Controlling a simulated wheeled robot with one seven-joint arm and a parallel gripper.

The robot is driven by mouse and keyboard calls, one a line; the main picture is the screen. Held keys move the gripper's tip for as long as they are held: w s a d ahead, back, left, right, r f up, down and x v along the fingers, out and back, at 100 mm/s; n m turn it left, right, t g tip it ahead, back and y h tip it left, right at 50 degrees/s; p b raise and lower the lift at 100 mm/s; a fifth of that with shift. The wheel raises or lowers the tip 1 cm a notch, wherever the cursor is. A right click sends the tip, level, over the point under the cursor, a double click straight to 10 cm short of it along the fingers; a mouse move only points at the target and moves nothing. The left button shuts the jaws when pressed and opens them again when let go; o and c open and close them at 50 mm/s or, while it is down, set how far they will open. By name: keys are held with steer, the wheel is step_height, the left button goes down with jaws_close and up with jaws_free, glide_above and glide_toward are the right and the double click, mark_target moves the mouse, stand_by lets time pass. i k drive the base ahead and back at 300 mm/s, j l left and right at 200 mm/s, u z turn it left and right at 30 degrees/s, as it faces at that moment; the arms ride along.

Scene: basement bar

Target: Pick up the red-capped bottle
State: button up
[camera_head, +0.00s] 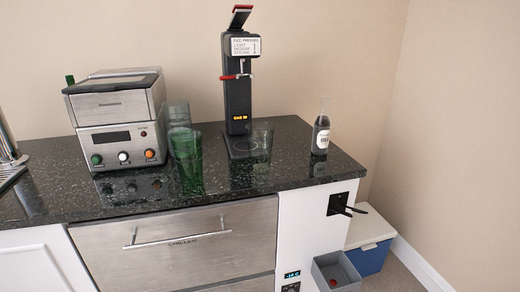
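A small clear bottle (321,133) with dark contents and a white label stands upright on the right end of the dark stone counter (240,193), near its right edge. Its neck looks pale and see-through, and I cannot make out a red cap on it. A small red round thing (333,283) lies inside the grey open bin (351,268) below the counter. I cannot tell whether it is a cap or part of a bottle. My gripper is not in view.
A steel appliance (115,115) stands at left, with green tumblers (186,160) beside it. A black dispenser (237,100) with a clear glass (262,143) stands mid-counter. A black fitting (342,205) juts from the white side panel. A blue-and-white box (371,257) sits behind the bin.

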mark_target(322, 127)
steer(key=z, duration=0.65)
steer(key=i+j+z, duration=0.15)
steer(key=j+z, duration=0.5)
steer(key=i+j+z, duration=0.1)
steer(key=j+z, duration=0.25)
steer(key=j, duration=0.15)
steer(key=j+z, duration=0.1)
steer(key=j, duration=1.05)
steer(key=i+j, duration=0.15)
steer(key=j, duration=0.15)
steer(key=i+j, duration=0.15)
steer(key=j, duration=0.15)
